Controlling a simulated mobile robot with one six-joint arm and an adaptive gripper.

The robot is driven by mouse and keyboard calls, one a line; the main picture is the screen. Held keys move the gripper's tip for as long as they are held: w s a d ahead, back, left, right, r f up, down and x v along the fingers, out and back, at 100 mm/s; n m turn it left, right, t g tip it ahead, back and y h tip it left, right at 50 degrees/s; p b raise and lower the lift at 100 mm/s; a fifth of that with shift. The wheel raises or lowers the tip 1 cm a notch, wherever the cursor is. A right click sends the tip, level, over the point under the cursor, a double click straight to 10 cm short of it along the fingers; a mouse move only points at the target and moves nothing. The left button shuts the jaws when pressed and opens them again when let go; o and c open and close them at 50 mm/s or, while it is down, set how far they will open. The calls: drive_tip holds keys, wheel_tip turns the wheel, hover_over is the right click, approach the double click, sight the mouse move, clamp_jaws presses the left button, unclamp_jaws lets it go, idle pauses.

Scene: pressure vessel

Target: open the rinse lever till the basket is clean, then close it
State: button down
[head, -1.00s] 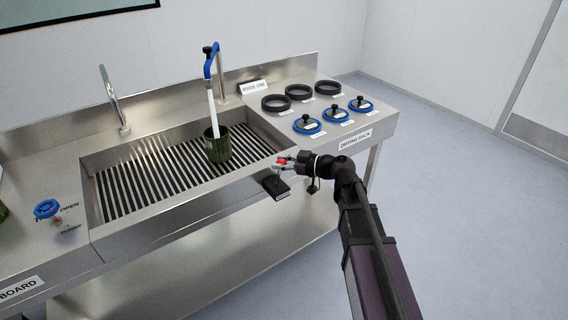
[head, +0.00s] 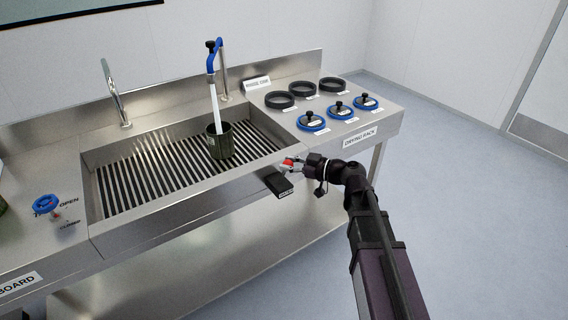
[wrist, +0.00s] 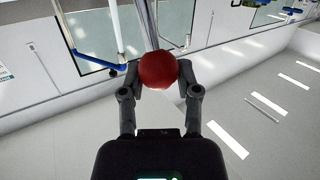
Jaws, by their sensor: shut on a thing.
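The basket (head: 221,143) is a dark green-brown cup standing on the slatted floor of the sink. A white water stream (head: 213,98) runs from the blue-necked rinse tap (head: 213,58) down into it. My gripper (head: 289,162) is at the sink's front right edge, shut on a red ball knob (wrist: 158,70), apparently the rinse lever's. The knob also shows in the head view (head: 288,161), partly covered by the fingers. A black block (head: 276,181) sits on the front of the sink beside and below it. The lever's shaft is mostly hidden. The basket's inside is not clear.
The drying rack (head: 365,128) to the right holds black rings and blue-rimmed lids with black knobs. A second, bare tap (head: 112,95) stands at the back left. A blue handwheel (head: 46,205) is on the left counter. The floor at right is clear.

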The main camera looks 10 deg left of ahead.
drive_tip(key=shift+d+f, duration=0.1)
drive_tip(key=shift+f, duration=0.05)
drive_tip(key=shift+c, duration=2)
unclamp_jaws()
drive_tip(key=shift+o, duration=0.5)
